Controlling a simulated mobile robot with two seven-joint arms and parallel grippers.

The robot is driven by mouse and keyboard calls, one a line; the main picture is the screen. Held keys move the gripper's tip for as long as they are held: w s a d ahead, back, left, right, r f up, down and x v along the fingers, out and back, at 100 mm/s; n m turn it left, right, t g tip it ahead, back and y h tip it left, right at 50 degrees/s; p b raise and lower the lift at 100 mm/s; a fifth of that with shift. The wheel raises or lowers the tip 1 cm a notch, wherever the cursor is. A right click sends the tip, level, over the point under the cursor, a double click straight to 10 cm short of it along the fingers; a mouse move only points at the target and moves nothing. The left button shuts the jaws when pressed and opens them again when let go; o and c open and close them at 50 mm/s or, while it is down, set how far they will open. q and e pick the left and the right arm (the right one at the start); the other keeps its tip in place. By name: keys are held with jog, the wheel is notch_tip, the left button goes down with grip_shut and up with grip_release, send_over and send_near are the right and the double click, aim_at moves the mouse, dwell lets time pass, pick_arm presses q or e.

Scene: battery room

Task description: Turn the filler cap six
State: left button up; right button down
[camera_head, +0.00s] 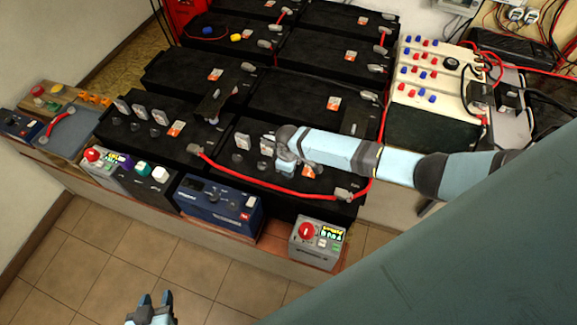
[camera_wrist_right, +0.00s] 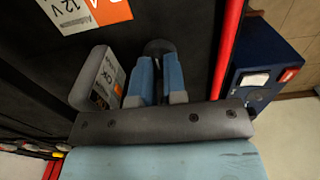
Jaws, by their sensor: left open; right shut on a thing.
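My right gripper (camera_head: 284,172) reaches down onto the top of the front right black battery (camera_head: 232,177). In the right wrist view my right gripper (camera_wrist_right: 158,62) has its two blue fingers shut on a dark round filler cap (camera_wrist_right: 158,46). The fingers hide much of the cap. A grey tag (camera_wrist_right: 99,78) stands beside it; I cannot read a cell number on it. Two other dark caps, one of them (camera_head: 263,165), show left of the gripper, with upright tags behind. My left gripper (camera_head: 154,298) is open and empty over the floor at the bottom.
A red cable (camera_head: 270,190) runs along the front of this battery, close to the right gripper. A blue box (camera_head: 218,207) and a grey box with a red knob (camera_head: 318,242) stand on the front ledge. More black batteries stand behind. The tiled floor (camera_head: 110,250) is clear.

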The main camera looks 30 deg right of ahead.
dwell(0.3)
jog(key=c, duration=1.2)
grip_release()
notch_tip(320, 180, up, 14)
jog(key=shift+f, duration=0.1)
